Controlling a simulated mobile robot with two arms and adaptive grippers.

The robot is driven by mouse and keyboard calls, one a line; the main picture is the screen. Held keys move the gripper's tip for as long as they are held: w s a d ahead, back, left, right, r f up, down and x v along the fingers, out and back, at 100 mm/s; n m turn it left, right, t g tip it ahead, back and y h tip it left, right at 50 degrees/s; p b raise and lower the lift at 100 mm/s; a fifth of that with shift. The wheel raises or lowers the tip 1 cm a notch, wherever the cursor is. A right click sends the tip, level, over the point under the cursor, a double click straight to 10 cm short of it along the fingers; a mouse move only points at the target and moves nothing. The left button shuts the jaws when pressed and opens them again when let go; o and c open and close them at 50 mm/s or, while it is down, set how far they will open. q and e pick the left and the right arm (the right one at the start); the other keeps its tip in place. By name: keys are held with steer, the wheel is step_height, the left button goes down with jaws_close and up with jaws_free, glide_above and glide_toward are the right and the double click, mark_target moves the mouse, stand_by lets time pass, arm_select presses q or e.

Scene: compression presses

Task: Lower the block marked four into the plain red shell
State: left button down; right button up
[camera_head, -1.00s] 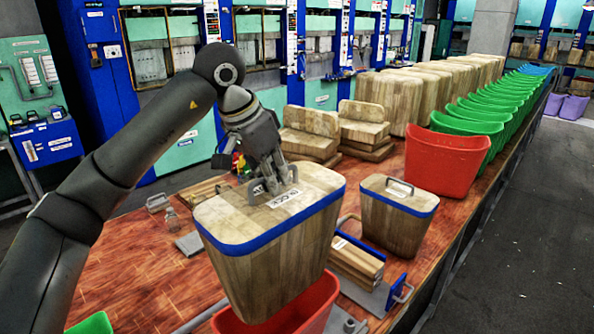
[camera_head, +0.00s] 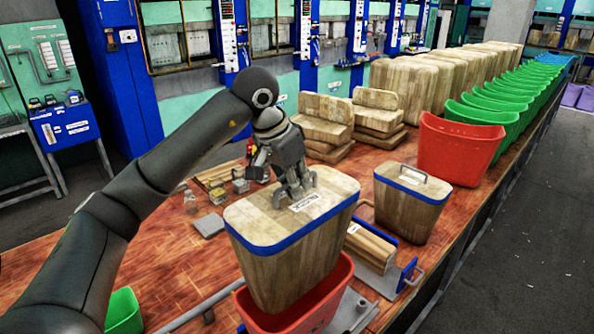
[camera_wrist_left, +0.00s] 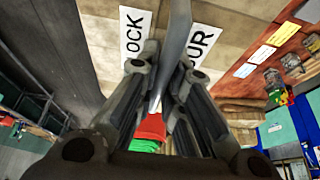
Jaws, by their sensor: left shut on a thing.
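My left gripper (camera_head: 295,190) is shut on the handle of a large wooden block (camera_head: 290,262) with a blue band around its top. In the left wrist view, the fingers straddle the handle (camera_wrist_left: 176,45), and the split label (camera_wrist_left: 200,46) on the block's top shows "OCK" and "UR". The block hangs nearly upright over a red shell (camera_head: 338,296). Its lower end overlaps the shell's opening; whether it is just above or slightly inside is hard to tell. The shell's lower part is cut off by the frame. My right gripper is not in view.
A smaller blue-banded block (camera_head: 408,213) stands right of the held one, beside stacked boards (camera_head: 370,250). Another red shell (camera_head: 458,152) heads a row of green shells (camera_head: 490,112). A green shell (camera_head: 124,312) is at lower left. Wooden blocks (camera_head: 405,90) line the table's back.

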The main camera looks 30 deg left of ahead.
arm_select(q)
steer(key=shift+f+b, duration=6.85)
steer(key=shift+f, duration=3.85)
steer(key=shift+f+b, duration=0.5)
steer(key=shift+f, duration=0.05)
steer(key=c, duration=1.5)
jaws_free()
steer(key=shift+s+d, duration=0.15)
steer(key=shift+f, duration=0.35)
steer(key=shift+r, duration=0.1)
steer(key=v, duration=1.2)
steer(key=shift+r, duration=0.15)
